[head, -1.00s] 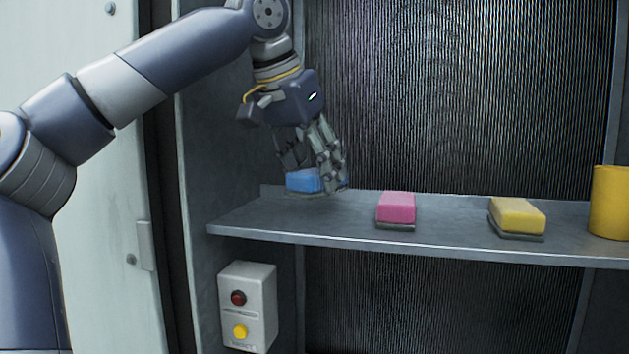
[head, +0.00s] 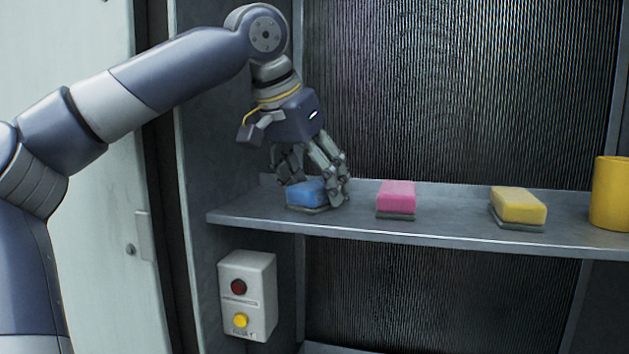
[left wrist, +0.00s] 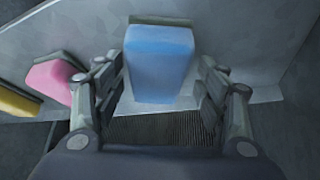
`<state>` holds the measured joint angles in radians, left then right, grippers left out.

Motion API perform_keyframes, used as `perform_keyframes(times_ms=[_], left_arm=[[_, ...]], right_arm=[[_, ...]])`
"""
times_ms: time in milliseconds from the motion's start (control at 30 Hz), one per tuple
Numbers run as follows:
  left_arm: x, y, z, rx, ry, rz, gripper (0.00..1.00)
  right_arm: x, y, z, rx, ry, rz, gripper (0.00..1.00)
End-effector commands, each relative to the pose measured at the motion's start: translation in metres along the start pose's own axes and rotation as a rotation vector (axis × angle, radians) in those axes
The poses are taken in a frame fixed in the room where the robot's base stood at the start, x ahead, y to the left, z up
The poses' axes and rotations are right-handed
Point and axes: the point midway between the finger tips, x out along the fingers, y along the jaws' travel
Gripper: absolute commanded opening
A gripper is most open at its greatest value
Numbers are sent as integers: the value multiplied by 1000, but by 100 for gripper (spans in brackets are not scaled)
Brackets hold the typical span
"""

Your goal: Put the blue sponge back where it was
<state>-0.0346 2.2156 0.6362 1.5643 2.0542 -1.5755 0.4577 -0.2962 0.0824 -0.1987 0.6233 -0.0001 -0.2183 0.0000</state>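The blue sponge (head: 307,192) lies on the left end of the metal shelf, its dark scouring side down. My left gripper (head: 312,184) is lowered over it, with a finger on either side. In the left wrist view the blue sponge (left wrist: 159,62) is between the two open fingers of my left gripper (left wrist: 160,92), and a gap shows on each side of it. My right gripper is not in view.
The shelf (head: 350,222) also carries a pink sponge (head: 396,196), a yellow sponge (head: 519,205) and a yellow cup (head: 611,194) towards the right. The cabinet's side wall is close on the left. A button box (head: 247,295) hangs below the shelf.

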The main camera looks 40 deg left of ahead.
Motion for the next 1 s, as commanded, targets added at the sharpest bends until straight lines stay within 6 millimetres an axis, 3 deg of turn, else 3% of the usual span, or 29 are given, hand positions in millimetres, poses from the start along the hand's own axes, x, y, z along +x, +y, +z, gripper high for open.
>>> perform_keyframes(times_ms=[267,700,1000], left_arm=[[-8,0,-2,-1,3,0,66],[-96,1,-2,-1,3,-1,66],[-123,0,-2,0,0,1,66]], right_arm=[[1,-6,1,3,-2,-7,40],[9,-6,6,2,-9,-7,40],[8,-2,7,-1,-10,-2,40]])
